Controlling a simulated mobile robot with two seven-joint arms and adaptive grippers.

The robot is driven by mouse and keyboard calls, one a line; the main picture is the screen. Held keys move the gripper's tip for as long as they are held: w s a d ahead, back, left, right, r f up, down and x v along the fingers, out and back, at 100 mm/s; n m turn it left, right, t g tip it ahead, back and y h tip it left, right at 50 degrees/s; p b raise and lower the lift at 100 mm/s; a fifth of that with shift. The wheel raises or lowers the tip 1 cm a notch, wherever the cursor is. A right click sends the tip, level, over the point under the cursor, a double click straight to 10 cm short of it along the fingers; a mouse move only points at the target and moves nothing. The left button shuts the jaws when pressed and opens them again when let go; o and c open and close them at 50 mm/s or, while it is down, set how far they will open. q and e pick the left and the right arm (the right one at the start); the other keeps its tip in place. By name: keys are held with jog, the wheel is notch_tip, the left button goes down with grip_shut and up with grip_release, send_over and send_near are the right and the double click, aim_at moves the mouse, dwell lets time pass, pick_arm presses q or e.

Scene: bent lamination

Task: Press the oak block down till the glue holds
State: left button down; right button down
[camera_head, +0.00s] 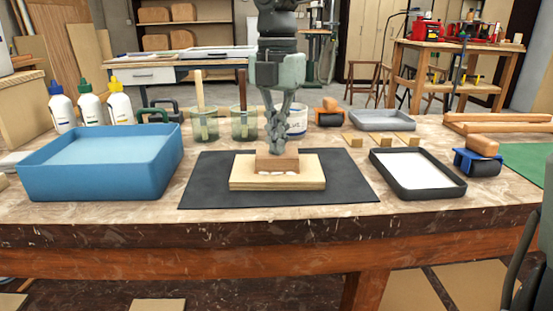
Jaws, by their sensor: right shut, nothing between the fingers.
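The oak block (277,160) is a small brown block lying on a pale plywood board (278,181). White glue shows along the block's front lower edge. The board rests on a dark mat (215,185) on the bench. My right gripper (280,150) points straight down with its fingers shut and empty. Its fingertips are at the top of the oak block and appear to touch it; the exact contact is hard to tell. My left gripper is not in view.
A blue bin (100,182) stands left of the mat, with glue bottles (89,108) behind it. Glass jars (204,125) stand behind the mat. A black tray (380,160) and a roller (477,162) are at right. The mat's front is clear.

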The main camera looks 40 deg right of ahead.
jog(key=shift+s+f, duration=0.1)
jog(key=shift+f, duration=0.1)
jog(key=shift+r+p, duration=2.3)
jog(key=shift+r, duration=1.35)
